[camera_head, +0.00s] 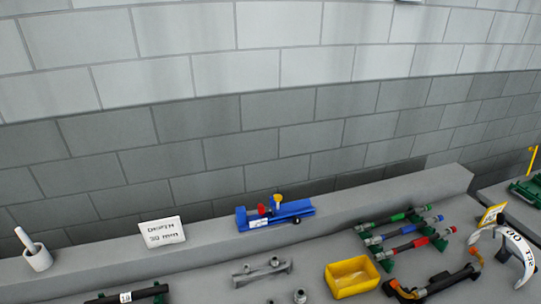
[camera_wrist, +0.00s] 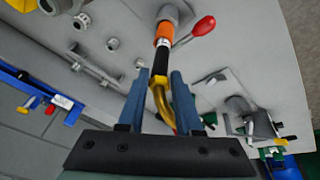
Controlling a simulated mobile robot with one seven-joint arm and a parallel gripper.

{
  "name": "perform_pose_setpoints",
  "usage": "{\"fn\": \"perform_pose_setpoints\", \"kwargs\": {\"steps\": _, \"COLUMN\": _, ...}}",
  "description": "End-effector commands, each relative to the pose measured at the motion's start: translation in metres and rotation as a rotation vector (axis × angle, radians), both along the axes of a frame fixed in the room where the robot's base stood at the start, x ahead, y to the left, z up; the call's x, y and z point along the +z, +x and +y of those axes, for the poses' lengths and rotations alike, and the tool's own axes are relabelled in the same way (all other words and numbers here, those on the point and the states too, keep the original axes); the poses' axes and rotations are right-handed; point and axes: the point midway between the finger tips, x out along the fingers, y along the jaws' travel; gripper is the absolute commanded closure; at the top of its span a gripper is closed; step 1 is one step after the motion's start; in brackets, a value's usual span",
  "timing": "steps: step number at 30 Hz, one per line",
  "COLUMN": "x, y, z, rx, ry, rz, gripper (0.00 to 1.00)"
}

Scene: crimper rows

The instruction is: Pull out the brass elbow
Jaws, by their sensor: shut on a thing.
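In the wrist view, the brass elbow (camera_wrist: 158,97) is a curved, gold-coloured pipe. It joins a short black hose (camera_wrist: 161,62) with an orange band (camera_wrist: 164,34) at its far end. That end meets a round grey fitting (camera_wrist: 170,13) at the top of the view. My gripper (camera_wrist: 159,82) has its two blue-grey fingers on either side of the elbow and is shut on it. The elbow's near end is partly hidden by the gripper body. My gripper does not show in the head view.
A red-knobbed lever (camera_wrist: 203,27) stands just right of the hose. A yellow bin (camera_head: 353,277), a blue tool (camera_head: 275,214) and a black hose with brass-coloured ends (camera_head: 437,284) are on the bench. A cup (camera_head: 38,260) and a depth sign (camera_head: 162,232) are at left.

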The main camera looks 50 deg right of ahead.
Motion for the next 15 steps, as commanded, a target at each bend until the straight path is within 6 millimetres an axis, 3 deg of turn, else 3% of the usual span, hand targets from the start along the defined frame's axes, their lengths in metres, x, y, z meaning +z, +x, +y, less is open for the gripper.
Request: {"fn": "perform_pose_setpoints", "kwargs": {"steps": 15, "x": 0.014, "y": 0.0, "z": 0.001, "rx": 0.001, "ry": 0.0, "rz": -0.001, "gripper": 1.0}}
